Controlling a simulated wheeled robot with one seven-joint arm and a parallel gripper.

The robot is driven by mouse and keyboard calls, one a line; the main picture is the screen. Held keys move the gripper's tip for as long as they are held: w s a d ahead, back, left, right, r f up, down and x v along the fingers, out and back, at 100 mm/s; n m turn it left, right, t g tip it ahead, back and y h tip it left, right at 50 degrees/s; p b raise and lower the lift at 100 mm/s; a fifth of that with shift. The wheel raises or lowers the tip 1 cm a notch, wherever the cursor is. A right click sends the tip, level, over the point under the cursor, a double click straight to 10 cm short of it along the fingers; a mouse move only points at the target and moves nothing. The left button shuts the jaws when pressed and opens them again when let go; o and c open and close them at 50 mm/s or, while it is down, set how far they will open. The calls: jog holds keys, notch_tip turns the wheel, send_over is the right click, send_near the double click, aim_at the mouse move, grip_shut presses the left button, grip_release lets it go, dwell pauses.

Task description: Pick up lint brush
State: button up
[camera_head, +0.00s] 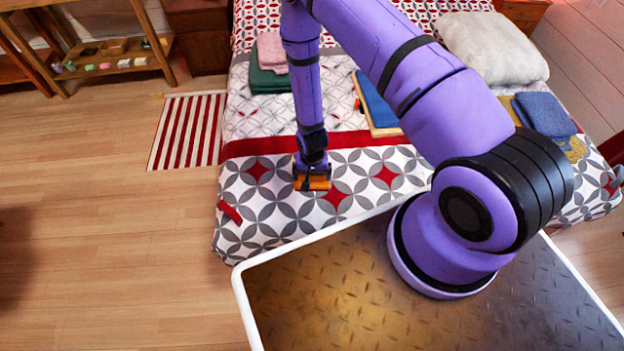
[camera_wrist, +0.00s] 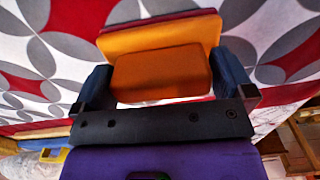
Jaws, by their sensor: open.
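An orange block (camera_wrist: 160,75) with a wider, lighter orange part and a dark red edge behind it shows in the wrist view; it looks like the lint brush. My gripper (camera_wrist: 165,82) is open, with one blue-grey finger on each side of the block. I cannot tell whether the fingers touch it. In the head view my gripper (camera_head: 312,176) points down at the near part of the bed, with orange at its tip. My fingers partly hide the block there.
The patterned bed (camera_head: 275,215) carries a pink and green towel stack (camera_head: 270,62) at left, blue and yellow towels (camera_head: 378,105) behind my gripper, and a white pillow (camera_head: 492,47). A red strip (camera_head: 229,212) lies near the bed's left corner.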

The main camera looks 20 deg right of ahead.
jog(key=shift+f, duration=0.35)
jog(key=c, duration=0.7)
jog(key=shift+r, duration=0.15)
jog(key=shift+r, duration=0.85)
jog(key=shift+s+d+r, duration=0.1)
jog(key=shift+s+r, duration=0.2)
jog(key=shift+r, duration=0.6)
jog(key=s+d, duration=0.1)
jog(key=s, duration=0.4)
jog(key=s+d+r, duration=0.1)
jog(key=s, duration=0.4)
jog(key=s+d, duration=0.1)
jog(key=s, duration=0.4)
jog(key=shift+d+r, duration=0.15)
